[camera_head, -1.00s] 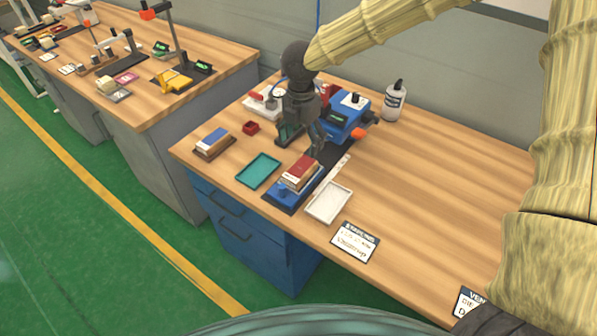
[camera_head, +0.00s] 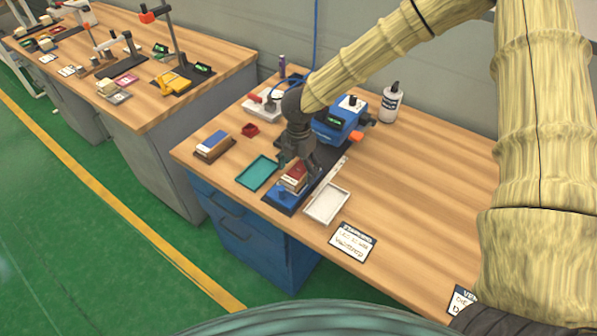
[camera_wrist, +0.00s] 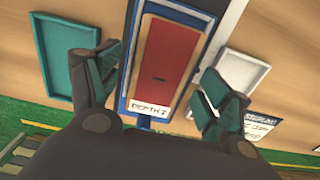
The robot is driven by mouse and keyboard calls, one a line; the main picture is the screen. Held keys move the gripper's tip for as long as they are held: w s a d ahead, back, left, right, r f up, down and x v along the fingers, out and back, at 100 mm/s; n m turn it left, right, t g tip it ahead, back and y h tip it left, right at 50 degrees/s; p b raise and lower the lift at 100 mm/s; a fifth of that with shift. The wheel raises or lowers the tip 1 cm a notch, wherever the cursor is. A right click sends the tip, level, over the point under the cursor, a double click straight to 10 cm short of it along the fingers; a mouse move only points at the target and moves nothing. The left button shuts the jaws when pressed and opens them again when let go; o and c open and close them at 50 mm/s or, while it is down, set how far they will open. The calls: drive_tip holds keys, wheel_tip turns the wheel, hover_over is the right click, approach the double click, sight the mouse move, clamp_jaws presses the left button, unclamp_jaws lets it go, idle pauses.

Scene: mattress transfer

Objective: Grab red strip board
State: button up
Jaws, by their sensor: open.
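The red strip board (camera_wrist: 160,65) lies on a stack with a pale rim and a "DEPTH 2" label, on a blue fixture (camera_head: 282,196) at the front left of the near bench. In the head view the red top (camera_head: 297,172) shows just below my gripper (camera_head: 297,165). In the wrist view my gripper (camera_wrist: 157,95) is open, with one finger left of the board and one right of it. The fingers look apart from the board, and nothing is held. The fingers' height relative to the board is hard to tell.
A teal tray (camera_head: 257,173) lies left of the fixture and a white tray (camera_head: 327,203) right of it. A blue machine (camera_head: 341,122) stands behind. A block with a blue top (camera_head: 214,143) sits at left. The bench's right side (camera_head: 440,160) is mostly clear.

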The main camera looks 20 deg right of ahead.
drive_tip(key=shift+f, duration=0.4)
drive_tip(key=c, duration=1.2)
drive_tip(key=shift+o, duration=0.2)
